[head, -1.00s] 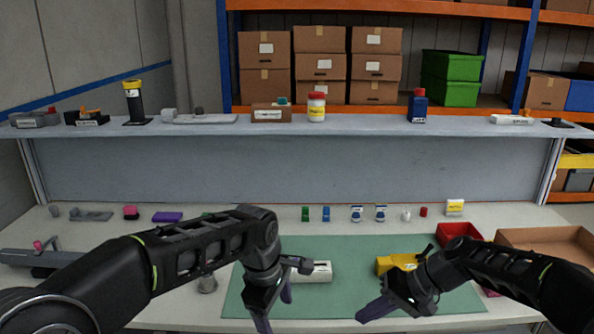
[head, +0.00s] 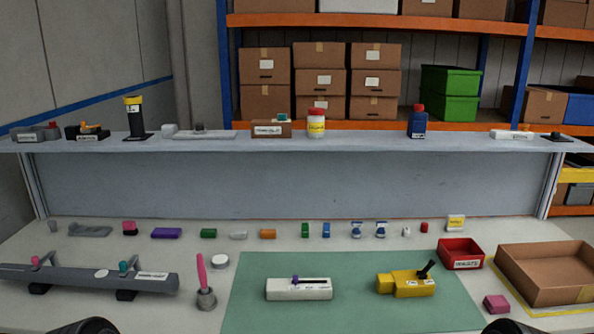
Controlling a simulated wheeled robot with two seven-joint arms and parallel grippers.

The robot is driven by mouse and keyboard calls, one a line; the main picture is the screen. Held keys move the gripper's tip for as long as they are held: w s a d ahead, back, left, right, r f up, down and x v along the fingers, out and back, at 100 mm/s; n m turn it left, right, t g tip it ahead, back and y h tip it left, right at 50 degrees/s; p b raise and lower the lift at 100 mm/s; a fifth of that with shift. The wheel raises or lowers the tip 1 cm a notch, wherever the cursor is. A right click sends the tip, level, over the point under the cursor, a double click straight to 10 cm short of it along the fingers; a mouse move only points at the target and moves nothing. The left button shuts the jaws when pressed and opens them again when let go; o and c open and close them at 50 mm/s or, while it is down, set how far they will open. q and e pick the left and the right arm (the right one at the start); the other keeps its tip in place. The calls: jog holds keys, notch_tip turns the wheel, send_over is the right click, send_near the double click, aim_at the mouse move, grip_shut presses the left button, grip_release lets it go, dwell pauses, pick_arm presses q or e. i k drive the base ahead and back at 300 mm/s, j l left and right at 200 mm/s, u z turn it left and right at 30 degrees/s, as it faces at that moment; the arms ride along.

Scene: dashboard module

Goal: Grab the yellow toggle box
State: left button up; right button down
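The yellow toggle box (head: 407,284) sits on the right part of the green mat (head: 352,317) in the head view. It has a black toggle lever on top, tilted up to the right, and a small white label on its front. Nothing touches it. Both grippers are out of view; only dark parts of my arms show at the bottom edge, left and right of the mat.
A white slider box (head: 299,290) lies on the mat, left of the yellow box. A red bin (head: 460,254), a pink block (head: 496,304) and a cardboard tray (head: 545,270) are at right. A grey holder with a pink stick (head: 206,296) stands at left.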

aim_at(403, 283)
jog(key=l+z, duration=0.15)
jog(key=l, duration=0.25)
jog(key=i+l+z, duration=0.1)
jog(key=l, duration=0.3)
jog(key=i+l+z, duration=0.15)
jog(key=l, duration=0.25)
jog(key=l+z, duration=0.1)
jog(key=l, duration=0.25)
jog(key=i+l+z, duration=0.15)
jog(key=l, duration=0.25)
